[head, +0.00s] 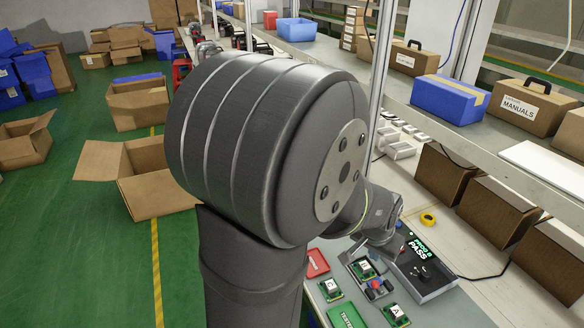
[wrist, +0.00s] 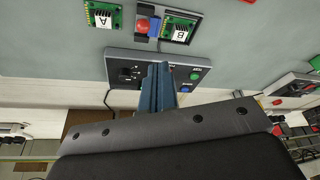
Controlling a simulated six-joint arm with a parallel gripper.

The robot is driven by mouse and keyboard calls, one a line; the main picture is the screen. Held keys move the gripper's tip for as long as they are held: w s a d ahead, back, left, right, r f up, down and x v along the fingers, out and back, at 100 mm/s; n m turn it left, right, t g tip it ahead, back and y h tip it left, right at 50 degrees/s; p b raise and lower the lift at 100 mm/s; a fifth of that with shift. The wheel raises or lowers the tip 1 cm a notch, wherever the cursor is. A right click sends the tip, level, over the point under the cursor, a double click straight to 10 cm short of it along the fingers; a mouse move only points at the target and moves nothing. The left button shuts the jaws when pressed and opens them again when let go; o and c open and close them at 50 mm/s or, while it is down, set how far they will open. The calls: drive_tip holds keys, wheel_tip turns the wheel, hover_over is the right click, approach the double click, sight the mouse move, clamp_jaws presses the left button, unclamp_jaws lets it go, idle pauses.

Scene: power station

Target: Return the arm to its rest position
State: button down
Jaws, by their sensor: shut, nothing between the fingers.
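My gripper (wrist: 158,90) is shut and empty in the wrist view, its blue-grey fingers together in front of a grey control box (wrist: 122,70). In the head view my arm's large dark joint fills the middle and hides much of the bench; the wrist end hangs above the bench at lower right, and the fingers cannot be made out. A green board labelled B (wrist: 178,30) sits in a holder beside a red knob (wrist: 143,27). A board labelled A (wrist: 102,16) lies to its left.
In the head view a display box reading PASS (head: 422,268) stands on the bench. A board labelled C (head: 331,289), a red tray (head: 317,262) and a green tray (head: 345,317) lie nearby. A shelf with a MANUALS box (head: 527,106) runs along the right. Open cartons (head: 140,177) stand on the floor.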

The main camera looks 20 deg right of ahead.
drive_tip(key=shift+d, duration=0.1)
drive_tip(key=shift+y, duration=0.6)
drive_tip(key=d+f, duration=0.8)
drive_tip(key=shift+f, duration=0.4)
drive_tip(key=shift+s+d+f+y, duration=0.2)
drive_tip(key=shift+d+f+y, duration=0.25)
drive_tip(key=shift+f, duration=0.35)
